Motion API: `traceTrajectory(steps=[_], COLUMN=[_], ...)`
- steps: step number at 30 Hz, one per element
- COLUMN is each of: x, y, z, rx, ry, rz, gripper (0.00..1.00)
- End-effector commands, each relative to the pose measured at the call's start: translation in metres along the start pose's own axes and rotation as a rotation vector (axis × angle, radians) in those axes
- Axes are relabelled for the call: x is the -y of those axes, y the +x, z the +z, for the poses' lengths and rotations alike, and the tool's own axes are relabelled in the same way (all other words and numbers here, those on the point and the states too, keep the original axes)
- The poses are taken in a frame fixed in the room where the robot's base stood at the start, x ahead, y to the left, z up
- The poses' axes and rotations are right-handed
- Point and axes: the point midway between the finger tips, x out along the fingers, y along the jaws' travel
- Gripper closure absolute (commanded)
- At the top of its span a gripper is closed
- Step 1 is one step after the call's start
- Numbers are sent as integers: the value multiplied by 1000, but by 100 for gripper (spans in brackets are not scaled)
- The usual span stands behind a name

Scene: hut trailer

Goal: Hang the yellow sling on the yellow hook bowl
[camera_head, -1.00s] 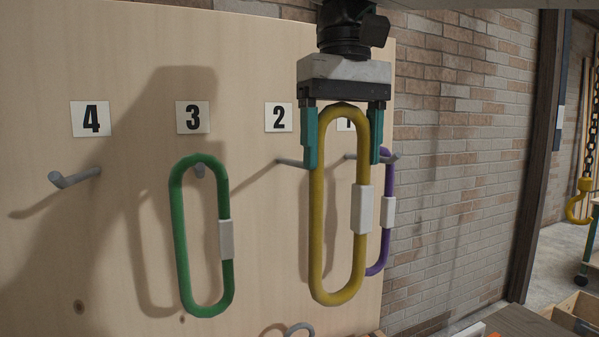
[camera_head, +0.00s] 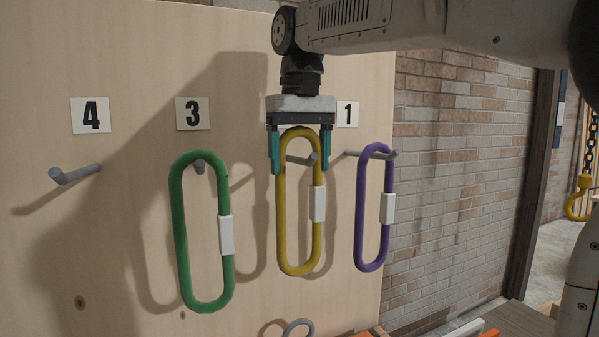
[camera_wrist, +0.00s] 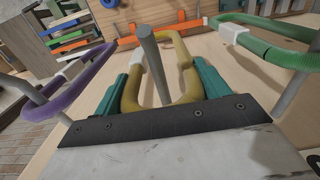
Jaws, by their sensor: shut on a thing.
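The yellow sling (camera_head: 281,215) is a long upright loop with a white sleeve, in front of the pegboard. My gripper (camera_head: 300,155) is shut on its upper end, with a teal finger at each side. The sling also shows in the wrist view (camera_wrist: 187,75). A grey peg (camera_wrist: 150,55) shows inside the loop's opening there; whether the sling bears on it I cannot tell. The yellow hook (camera_head: 575,207) hangs from a dark chain at the far right, well away from my gripper, its lower curve partly cut off by my arm.
A green sling (camera_head: 178,230) hangs on the peg at label 3, left of my gripper. A purple sling (camera_head: 362,210) hangs on the peg at label 1, close on the right. The peg at label 4 (camera_head: 75,175) is bare. A brick wall (camera_head: 455,180) stands right of the board.

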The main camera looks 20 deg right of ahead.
Motion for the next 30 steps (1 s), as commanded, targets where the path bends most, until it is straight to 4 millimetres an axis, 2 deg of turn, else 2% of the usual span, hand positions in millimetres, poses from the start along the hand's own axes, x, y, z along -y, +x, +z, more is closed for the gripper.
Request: traceTrajectory(steps=[3, 6, 20, 21, 22, 23, 30], x=[0, 0, 0, 0, 0, 0, 0], y=[18, 27, 34, 33, 33, 33, 33], z=[0, -3, -4, -4, -4, -4, -4], rx=[2, 1, 0, 0, 0, 0, 0], ry=[0, 0, 0, 0, 0, 0, 0], rz=[0, 0, 0, 0, 0, 0, 0], gripper=[63, 63, 63, 15, 6, 4, 4])
